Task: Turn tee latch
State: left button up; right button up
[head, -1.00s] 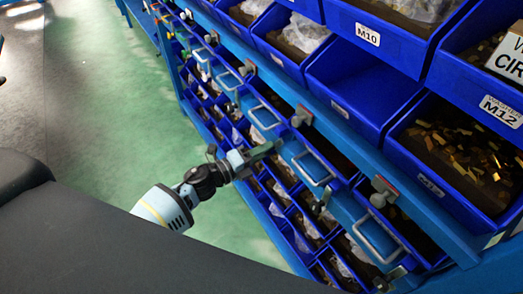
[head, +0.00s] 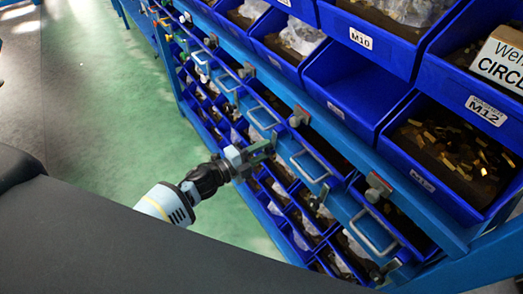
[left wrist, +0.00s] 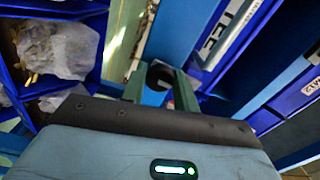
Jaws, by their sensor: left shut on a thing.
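My left gripper (head: 264,150) reaches in from the left to the front of the blue drawer rack (head: 345,165). Its green fingers are shut on a small dark rounded part, which I take to be the tee latch (left wrist: 159,74); it shows between the fingers in the left wrist view. In the head view the fingers hide that part, so its angle cannot be told. Other latches with grey knobs show along the rack, one up and right of the gripper (head: 299,117) and another farther right (head: 377,188). My right gripper is not in view.
Metal drawer handles (head: 311,167) stick out close to the right of the gripper. Blue bins with loose parts (head: 455,150) fill the shelf above. The green floor (head: 120,130) left of the rack is clear.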

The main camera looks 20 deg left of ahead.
pick_arm(q)
jog(key=o, duration=1)
jog(key=v, duration=0.7)
jog(key=shift+s+a+b, duration=0.25)
jog(key=shift+s+b, duration=0.05)
jog(key=shift+s, duration=0.05)
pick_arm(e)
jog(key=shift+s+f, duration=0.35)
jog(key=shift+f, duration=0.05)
